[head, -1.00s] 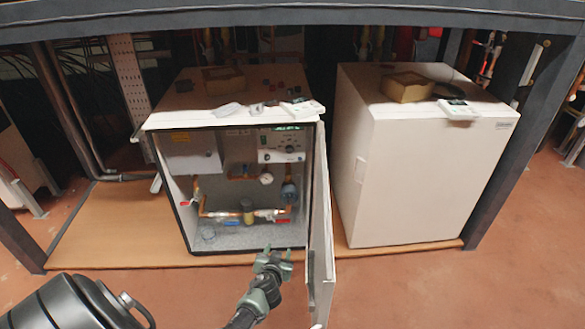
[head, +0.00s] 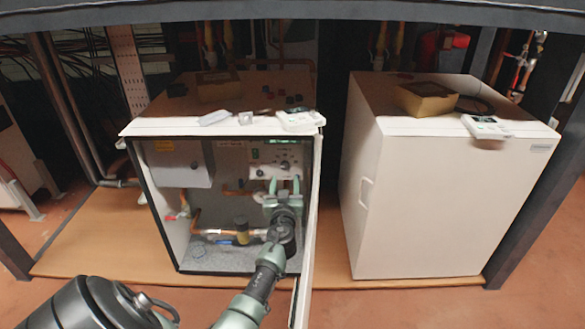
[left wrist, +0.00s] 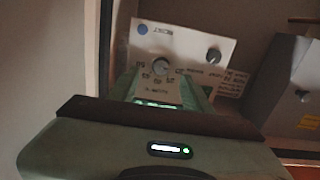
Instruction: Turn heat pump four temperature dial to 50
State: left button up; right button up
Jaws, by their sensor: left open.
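The open heat pump cabinet (head: 222,131) stands at the left in the head view. Its white control panel (head: 262,171) is at the upper right inside, with the temperature dial (head: 285,166) on it. The left wrist view shows this panel (left wrist: 187,43) upside down, with the round dial (left wrist: 160,66) and numbers around it. My left gripper (head: 285,183) is inside the cabinet, its fingers spread and pointing up just below the dial. In the left wrist view the gripper (left wrist: 165,90) has its fingers close to the dial; contact cannot be told. My right gripper is not in view.
The cabinet door (head: 312,230) stands open along the right of my arm. Pipes (head: 215,233) and a grey box (head: 180,163) fill the cabinet's inside. A closed white cabinet (head: 440,200) stands to the right. A dark beam (head: 290,15) crosses above.

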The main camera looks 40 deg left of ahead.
aim_at(285, 168)
pick_arm(q)
jog(key=b+x, duration=0.1)
jog(key=x, duration=0.5)
jog(key=shift+w+a, duration=0.15)
jog(key=shift+a, duration=0.1)
grip_shut()
